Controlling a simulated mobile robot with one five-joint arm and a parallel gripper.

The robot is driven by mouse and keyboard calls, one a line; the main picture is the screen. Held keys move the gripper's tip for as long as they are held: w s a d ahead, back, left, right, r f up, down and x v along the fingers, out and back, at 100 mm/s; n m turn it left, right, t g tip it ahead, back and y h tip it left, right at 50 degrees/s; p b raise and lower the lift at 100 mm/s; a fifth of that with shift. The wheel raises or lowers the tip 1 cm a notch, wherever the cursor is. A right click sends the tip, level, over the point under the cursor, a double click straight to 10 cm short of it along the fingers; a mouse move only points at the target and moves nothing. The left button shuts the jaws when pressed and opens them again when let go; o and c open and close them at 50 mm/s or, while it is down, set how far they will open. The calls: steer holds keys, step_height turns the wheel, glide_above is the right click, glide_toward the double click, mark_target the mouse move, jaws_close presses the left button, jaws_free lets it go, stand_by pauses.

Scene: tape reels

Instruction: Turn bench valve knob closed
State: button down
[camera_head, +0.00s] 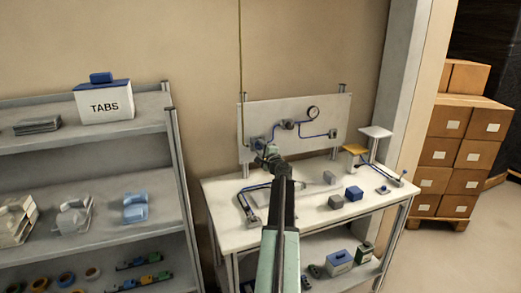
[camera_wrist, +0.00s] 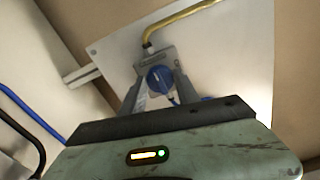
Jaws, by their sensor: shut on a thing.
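The blue valve knob (camera_wrist: 160,79) sits on a grey valve body (camera_wrist: 155,57) on the white panel (camera_wrist: 110,50), with a yellow pipe coming in from above. My gripper (camera_wrist: 158,82) has a finger on each side of the knob and is shut on it. In the head view my arm reaches up over the bench to the left part of the panel (camera_head: 330,110), and my gripper (camera_head: 263,150) covers most of the valve there. The exact angle of the knob is hard to read.
The white bench (camera_head: 320,215) holds a blue block (camera_head: 353,193), a grey block (camera_head: 336,202) and a yellow-topped stand (camera_head: 354,150). A pressure gauge (camera_head: 313,113) is on the panel. A shelf (camera_head: 90,145) stands left, and stacked cartons (camera_head: 460,150) stand right.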

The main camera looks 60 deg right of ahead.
steer(key=c, duration=0.9)
jaws_free()
steer(key=v, duration=0.7)
steer(key=shift+s+a, duration=0.25)
steer(key=shift+s, duration=0.05)
